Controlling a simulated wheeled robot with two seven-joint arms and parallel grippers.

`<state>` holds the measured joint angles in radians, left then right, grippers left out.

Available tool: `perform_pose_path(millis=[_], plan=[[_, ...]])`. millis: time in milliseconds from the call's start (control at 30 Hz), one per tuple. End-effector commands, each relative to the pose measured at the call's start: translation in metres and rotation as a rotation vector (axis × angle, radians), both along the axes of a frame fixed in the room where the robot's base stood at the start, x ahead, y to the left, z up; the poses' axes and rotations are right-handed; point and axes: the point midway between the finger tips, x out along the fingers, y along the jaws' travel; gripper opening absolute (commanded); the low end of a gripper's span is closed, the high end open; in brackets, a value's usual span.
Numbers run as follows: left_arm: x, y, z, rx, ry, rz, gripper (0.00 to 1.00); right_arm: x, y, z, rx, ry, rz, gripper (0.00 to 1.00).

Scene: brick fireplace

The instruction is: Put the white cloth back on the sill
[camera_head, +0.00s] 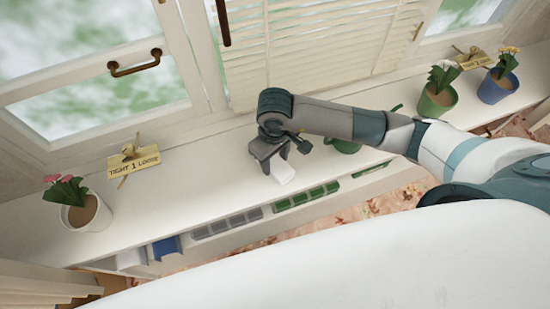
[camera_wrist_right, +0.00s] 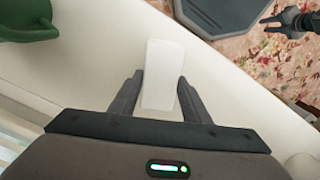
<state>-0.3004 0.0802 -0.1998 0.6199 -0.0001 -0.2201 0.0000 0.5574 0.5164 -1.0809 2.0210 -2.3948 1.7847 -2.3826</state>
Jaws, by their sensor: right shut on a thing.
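The white cloth (camera_head: 284,173) is a small pale folded block, held just over the white sill (camera_head: 190,190) in the head view. My right gripper (camera_head: 281,160) is shut on it from the wall side. In the right wrist view the cloth (camera_wrist_right: 160,75) stands out between the two fingers, over the pale sill surface. Whether the cloth touches the sill is unclear. My left gripper (camera_wrist_right: 287,23) shows small and dark at the upper right of the wrist view, its fingers apart and empty. It is not in the head view.
A green watering can (camera_head: 343,146) stands right of the cloth, partly behind my arm. A potted pink flower (camera_head: 80,205) and a yellow sign (camera_head: 134,165) are at left. Green (camera_head: 437,95) and blue (camera_head: 497,85) pots are at right. Louvred shutters stand behind.

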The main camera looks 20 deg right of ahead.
Motion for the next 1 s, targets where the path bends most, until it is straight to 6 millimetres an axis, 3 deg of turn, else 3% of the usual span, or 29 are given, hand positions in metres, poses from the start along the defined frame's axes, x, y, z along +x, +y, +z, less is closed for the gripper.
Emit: perform_pose_path(millis=[100, 133, 200, 733, 1000], plan=[[0.000, 0.000, -0.005, 0.000, 0.000, 0.000, 0.31, 0.000, 0.000, -0.003, 0.000, -0.001, 0.001, 0.22], [0.000, 0.000, -0.003, 0.000, 0.000, 0.000, 0.31, 0.000, 0.000, -0.002, 0.000, -0.001, 0.001, 0.50], [0.000, 0.000, -0.003, 0.000, 0.000, 0.000, 0.31, 0.000, 0.000, -0.002, 0.000, 0.000, 0.000, 0.62], [0.000, 0.000, -0.001, 0.000, 0.000, 0.000, 0.31, 0.001, 0.000, 0.003, 0.001, -0.002, 0.000, 0.62], [0.000, 0.000, -0.018, 0.000, 0.000, 0.000, 0.31, 0.002, 0.000, 0.036, 0.000, -0.005, 0.002, 0.62]])
